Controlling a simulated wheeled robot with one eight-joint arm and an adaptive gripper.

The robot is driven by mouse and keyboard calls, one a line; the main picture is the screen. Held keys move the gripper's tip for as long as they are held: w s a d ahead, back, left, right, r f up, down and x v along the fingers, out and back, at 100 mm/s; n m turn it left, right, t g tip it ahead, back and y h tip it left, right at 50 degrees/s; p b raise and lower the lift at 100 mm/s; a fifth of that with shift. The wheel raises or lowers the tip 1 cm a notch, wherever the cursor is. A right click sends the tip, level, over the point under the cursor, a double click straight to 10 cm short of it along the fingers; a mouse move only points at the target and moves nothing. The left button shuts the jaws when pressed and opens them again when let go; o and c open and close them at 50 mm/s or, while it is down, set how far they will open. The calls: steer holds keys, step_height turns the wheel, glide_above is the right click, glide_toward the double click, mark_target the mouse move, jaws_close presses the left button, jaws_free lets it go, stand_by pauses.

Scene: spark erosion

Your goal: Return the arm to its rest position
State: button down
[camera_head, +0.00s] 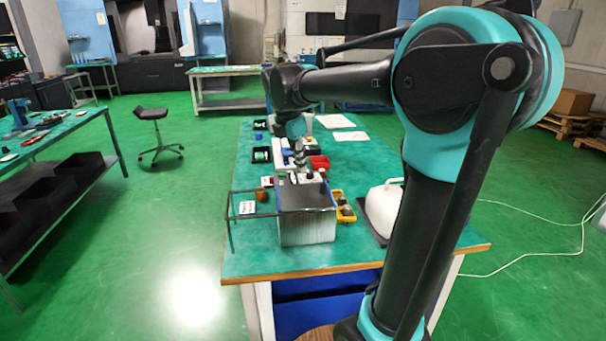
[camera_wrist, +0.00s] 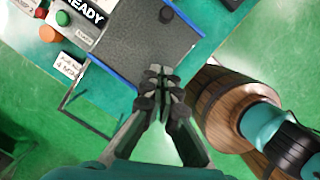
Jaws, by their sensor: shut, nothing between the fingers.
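My arm reaches out over the green-topped workbench (camera_head: 365,255), bent at a large teal and black elbow. In the wrist view my gripper (camera_wrist: 161,76) has its black fingers together with nothing between them. It appears over the near edge of a dark grey, blue-edged box top (camera_wrist: 145,45); the height gap cannot be told. In the head view the box (camera_head: 307,225) stands on the bench below the forearm. The gripper fingers are hard to make out there, among the small items under the wrist.
A yellow tray (camera_head: 343,207), a red bin (camera_head: 319,162) and a white canister (camera_head: 383,206) stand near the box. A thin metal frame (camera_head: 231,225) is at its left. A wooden barrel (camera_wrist: 218,108) is at right in the wrist view. Open floor lies left of the bench.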

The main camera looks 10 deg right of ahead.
steer(key=s+d+f+m+t+y, duration=0.1)
steer(key=s+d+f+m, duration=0.2)
steer(key=s+f+m, duration=0.6)
steer(key=s+d+f+m+t+y, duration=0.1)
steer(key=s+d+f+m, duration=0.3)
steer(key=s+f+m, duration=0.6)
step_height(320, 180, down, 5)
steer(key=m+t, duration=0.1)
steer(key=m, duration=0.3)
